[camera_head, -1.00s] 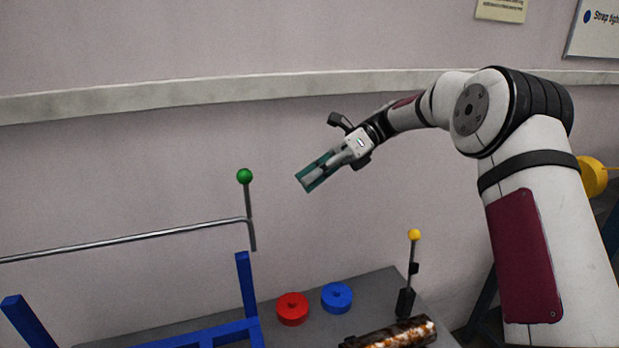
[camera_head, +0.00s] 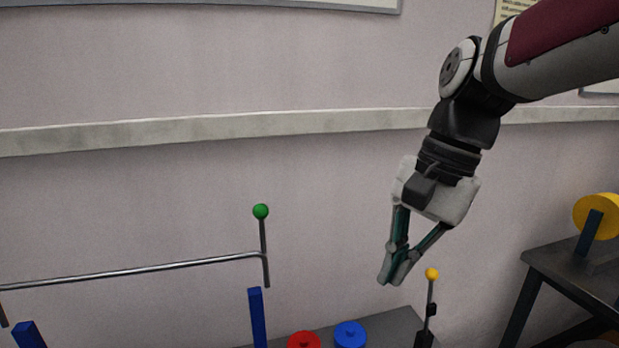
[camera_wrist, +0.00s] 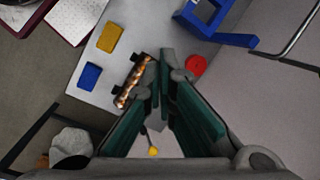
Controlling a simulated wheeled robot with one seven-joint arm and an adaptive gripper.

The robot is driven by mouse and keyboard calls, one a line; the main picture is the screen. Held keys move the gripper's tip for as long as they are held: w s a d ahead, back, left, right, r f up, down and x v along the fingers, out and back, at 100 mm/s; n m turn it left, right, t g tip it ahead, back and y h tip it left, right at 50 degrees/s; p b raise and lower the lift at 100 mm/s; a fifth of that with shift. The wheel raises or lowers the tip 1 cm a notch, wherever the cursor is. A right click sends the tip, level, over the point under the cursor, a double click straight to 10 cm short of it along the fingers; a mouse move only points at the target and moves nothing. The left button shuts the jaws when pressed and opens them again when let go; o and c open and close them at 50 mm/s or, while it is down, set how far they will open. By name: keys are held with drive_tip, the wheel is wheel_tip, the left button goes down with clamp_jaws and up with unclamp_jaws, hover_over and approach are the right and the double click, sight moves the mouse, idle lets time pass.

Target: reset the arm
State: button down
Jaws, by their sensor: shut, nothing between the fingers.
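My gripper (camera_head: 392,277) hangs from my arm at the right of the head view, its fingers pointing down and a little left. The fingers meet at the tips and hold nothing. It is in the air in front of the pale wall, above the grey table (camera_head: 385,325). In the wrist view my gripper (camera_wrist: 160,62) shows green-lined fingers closing toward the tips, with the table (camera_wrist: 85,50) below.
A yellow-tipped rod (camera_head: 431,274) stands just right of the fingertips. Red (camera_head: 304,340) and blue (camera_head: 349,334) discs lie on the table. A blue stand (camera_head: 257,315), a bent metal bar (camera_head: 130,270) and a green ball (camera_head: 261,211) are left. A rusty cylinder (camera_wrist: 133,84) lies below.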

drive_tip(key=s+d+f+n+t+h, duration=0.3)
drive_tip(key=s+d+n, duration=0.5)
drive_tip(key=s, duration=0.4)
drive_tip(key=shift+f+t, duration=0.7)
drive_tip(key=shift+f, duration=0.25)
drive_tip(key=shift+a, duration=0.1)
